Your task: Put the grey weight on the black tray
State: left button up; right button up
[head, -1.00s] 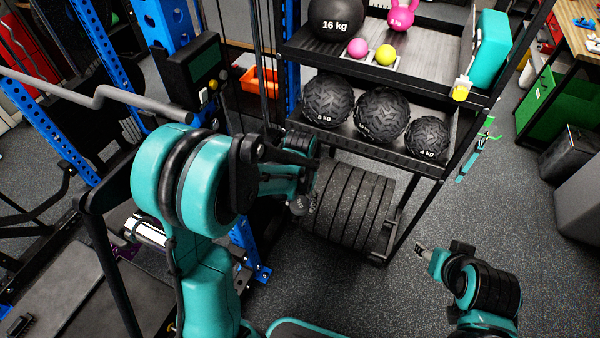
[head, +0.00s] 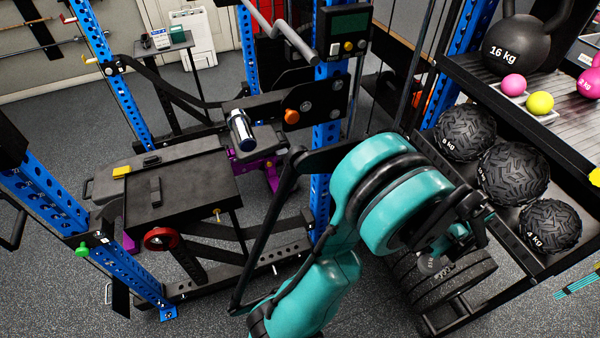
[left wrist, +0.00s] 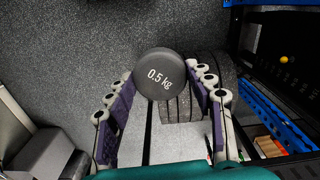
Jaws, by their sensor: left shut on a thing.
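The grey weight (left wrist: 160,75) is a round-ended piece marked 0.5 kg. In the left wrist view it sits between the two purple-padded fingers of my left gripper (left wrist: 159,88), which is shut on it. In the head view my left gripper (head: 442,246) hangs in front of the rack at the right, with a small grey end of the weight (head: 432,265) showing below it. The rest of the weight is hidden by the gripper. The black tray (head: 190,205) is a flat top at the left, well away from the gripper. My right gripper is out of view.
Blue rack posts (head: 326,130) stand between tray and gripper. The shelf rack with black balls (head: 513,172) is at right.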

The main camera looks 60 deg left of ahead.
aim_at(202, 179)
jog(key=l+u, duration=0.2)
jog(key=u, duration=1.5)
